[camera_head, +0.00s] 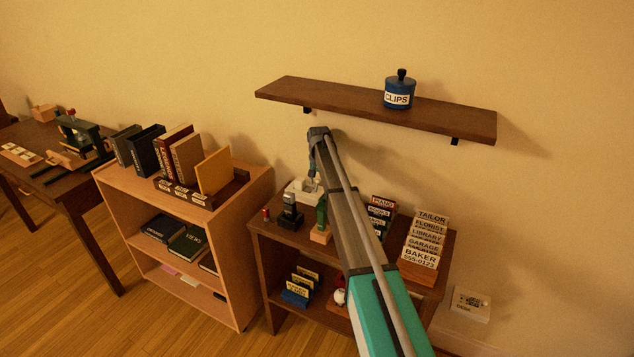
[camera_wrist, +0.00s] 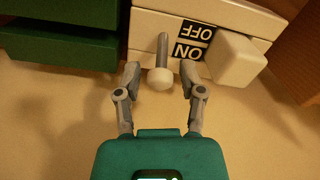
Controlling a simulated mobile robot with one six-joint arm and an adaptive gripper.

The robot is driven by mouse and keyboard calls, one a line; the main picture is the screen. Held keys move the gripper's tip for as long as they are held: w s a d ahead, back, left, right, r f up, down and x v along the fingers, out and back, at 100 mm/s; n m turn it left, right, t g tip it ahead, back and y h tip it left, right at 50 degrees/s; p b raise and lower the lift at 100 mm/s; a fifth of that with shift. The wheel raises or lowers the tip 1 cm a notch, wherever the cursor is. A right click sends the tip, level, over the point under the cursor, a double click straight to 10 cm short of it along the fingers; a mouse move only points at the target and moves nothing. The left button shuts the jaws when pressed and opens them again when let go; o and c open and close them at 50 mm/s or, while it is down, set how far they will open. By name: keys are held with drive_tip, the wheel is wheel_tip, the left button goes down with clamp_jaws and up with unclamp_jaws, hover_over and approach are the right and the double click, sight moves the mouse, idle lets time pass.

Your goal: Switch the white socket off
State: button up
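A cream-white box with a black ON/OFF label (camera_wrist: 190,42) is in the wrist view; the label reads upside down. I take it to be the white socket. A metal lever with a pale round knob (camera_wrist: 160,79) sticks out beside the label, toward the ON side of the picture. My gripper (camera_wrist: 161,82) is open, one finger on each side of the knob, with visible gaps. In the head view, my gripper (camera_head: 312,182) points down at a white box (camera_head: 295,194) on the brown desk's back left; my arm hides part of the desk.
A green box (camera_wrist: 60,45) stands left of the socket in the wrist view. A pale block (camera_wrist: 236,60) sits at its right. A black object (camera_head: 291,212) and card racks (camera_head: 420,258) stand on the desk. A wall shelf (camera_head: 350,104) with a blue jar (camera_head: 399,92) is above.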

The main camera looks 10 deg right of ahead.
clamp_jaws()
drive_tip(key=shift+s+t, duration=0.2)
drive_tip(key=shift+t, duration=0.1)
drive_tip(key=shift+s+a+t+h, duration=0.2)
drive_tip(key=shift+s+t+h, duration=0.1)
drive_tip(key=shift+h, duration=0.1)
drive_tip(key=shift+s+a+t+h+b, duration=0.15)
drive_tip(key=shift+s+t+h+b, duration=0.2)
drive_tip(key=shift+t, duration=0.2)
drive_tip(key=shift+s+a+t+h+b, duration=0.1)
drive_tip(key=shift+a+t+h+b, duration=0.1)
drive_tip(key=shift+t+h, duration=0.3)
drive_tip(key=shift+s+a+t+h+b, duration=0.15)
drive_tip(key=shift+s+t+h+b, duration=0.1)
drive_tip(key=shift+t+h+b, duration=0.45)
drive_tip(key=shift+a+r+t+b, duration=0.1)
drive_tip(key=shift+t+b, duration=0.25)
drive_tip(key=shift+t, duration=0.2)
